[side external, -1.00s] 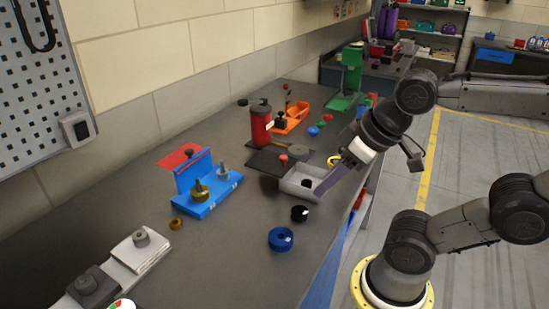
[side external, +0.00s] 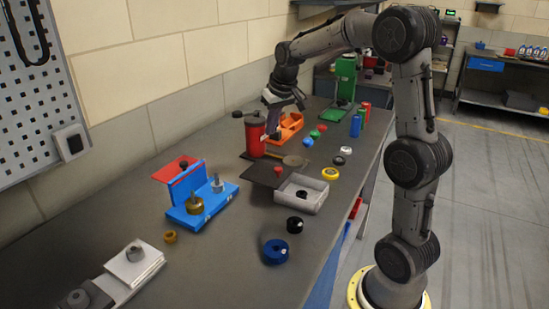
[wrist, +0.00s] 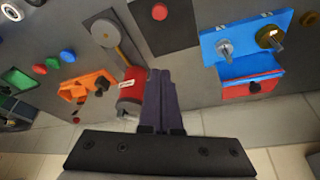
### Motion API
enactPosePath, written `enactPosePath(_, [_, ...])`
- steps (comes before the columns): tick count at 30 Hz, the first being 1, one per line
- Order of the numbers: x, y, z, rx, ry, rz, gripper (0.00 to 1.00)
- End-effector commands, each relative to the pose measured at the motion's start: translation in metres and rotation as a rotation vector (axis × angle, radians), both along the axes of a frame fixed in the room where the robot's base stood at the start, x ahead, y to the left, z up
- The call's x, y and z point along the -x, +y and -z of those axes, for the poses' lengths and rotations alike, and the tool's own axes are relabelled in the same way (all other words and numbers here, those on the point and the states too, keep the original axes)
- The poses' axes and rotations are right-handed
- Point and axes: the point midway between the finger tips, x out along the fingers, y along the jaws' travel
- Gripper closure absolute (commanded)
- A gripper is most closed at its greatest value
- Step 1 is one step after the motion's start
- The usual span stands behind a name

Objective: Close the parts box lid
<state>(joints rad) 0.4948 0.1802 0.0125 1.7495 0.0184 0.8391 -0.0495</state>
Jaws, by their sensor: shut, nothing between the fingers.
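The parts box is an open, light grey tray (side external: 318,207) near the front edge of the bench in the side view, with a small dark round part inside. Its dark flat lid (side external: 262,176) lies folded back on the far left side, with a red knob on it. The lid also shows at the top of the wrist view (wrist: 178,30). My gripper (side external: 274,134) is beyond the lid, beside the red canister (side external: 255,138), clear of the box. In the wrist view its fingers (wrist: 166,72) are together with nothing between them.
A blue fixture (side external: 205,207) with knobs stands left of the lid. An orange tray (side external: 289,127) and a green press (side external: 345,85) stand farther back. A grey disc (side external: 295,161) lies behind the box. Black and blue rings (side external: 275,251) lie in front. The wall is close behind the canister.

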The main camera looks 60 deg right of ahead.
Motion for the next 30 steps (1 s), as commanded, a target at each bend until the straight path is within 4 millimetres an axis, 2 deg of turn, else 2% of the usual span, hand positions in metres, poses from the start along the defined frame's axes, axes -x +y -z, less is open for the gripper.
enactPosePath(2, [0.003,-0.007,0.007,-0.006,0.010,0.017,1.00])
enactPosePath(8, [-0.003,-0.010,0.027,-0.007,0.013,0.017,1.00])
enactPosePath(20, [-0.027,-0.021,0.100,-0.007,0.012,0.016,1.00])
enactPosePath(24, [-0.009,-0.013,0.101,-0.005,0.008,0.016,1.00])
enactPosePath(30, [0.005,-0.005,0.104,-0.005,0.008,0.016,1.00])
